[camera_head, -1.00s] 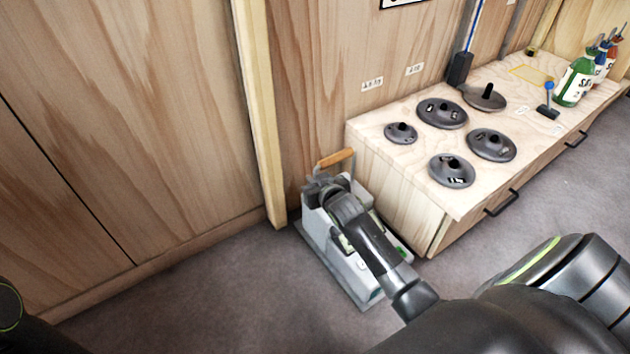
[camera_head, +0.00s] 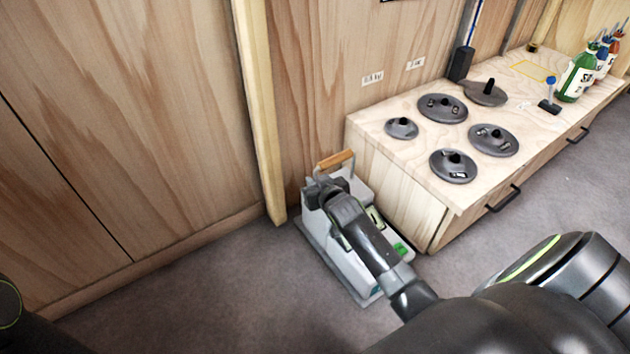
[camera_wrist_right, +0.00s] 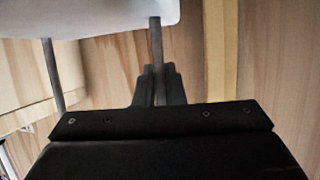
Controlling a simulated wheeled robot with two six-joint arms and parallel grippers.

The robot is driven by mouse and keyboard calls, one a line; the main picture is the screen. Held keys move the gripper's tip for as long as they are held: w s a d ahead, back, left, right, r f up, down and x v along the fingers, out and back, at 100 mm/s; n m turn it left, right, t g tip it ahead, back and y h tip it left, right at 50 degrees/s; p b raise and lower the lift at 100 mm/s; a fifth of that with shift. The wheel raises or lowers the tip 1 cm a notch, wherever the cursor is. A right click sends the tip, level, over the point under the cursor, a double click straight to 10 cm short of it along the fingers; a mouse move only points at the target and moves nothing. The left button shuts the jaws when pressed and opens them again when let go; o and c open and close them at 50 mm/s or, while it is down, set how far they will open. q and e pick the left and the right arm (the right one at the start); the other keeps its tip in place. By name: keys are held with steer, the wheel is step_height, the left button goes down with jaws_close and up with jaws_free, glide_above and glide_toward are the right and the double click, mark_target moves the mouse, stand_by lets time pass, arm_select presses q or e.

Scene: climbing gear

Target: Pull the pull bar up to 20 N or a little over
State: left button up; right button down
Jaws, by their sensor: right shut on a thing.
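The pull bar (camera_head: 336,160) has an orange wooden grip on thin metal posts, at the back of a white-grey box-shaped device (camera_head: 318,226) on the floor. My right gripper (camera_head: 318,188) is at the bar's left side, below the wooden grip. In the right wrist view my right gripper (camera_wrist_right: 157,88) is shut on one thin metal post (camera_wrist_right: 157,45) of the bar. The other post (camera_wrist_right: 53,75) stands free to the left, and the white housing (camera_wrist_right: 90,15) is at the top. A green-lit patch (camera_head: 402,249) shows on the device; no number is legible. My left gripper is out of view.
A low wooden bench (camera_head: 395,185) with several dark round weights stands just right of the device. Bottles (camera_head: 577,77) stand at its far end. A wooden post (camera_head: 262,120) and panelled wall are close behind and left. The grey floor (camera_head: 190,300) at front left is clear.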

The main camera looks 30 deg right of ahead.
steer(key=shift+w+f+b, duration=0.1)
steer(key=shift+f+b, duration=0.35)
steer(key=shift+f, duration=0.25)
steer(key=c, duration=1.7)
jaws_free()
steer(key=shift+c, duration=0.2)
steer(key=o, duration=0.3)
steer(key=p+v, duration=1)
steer(key=v, duration=0.7)
steer(key=shift+s, duration=0.25)
steer(key=shift+r, duration=0.1)
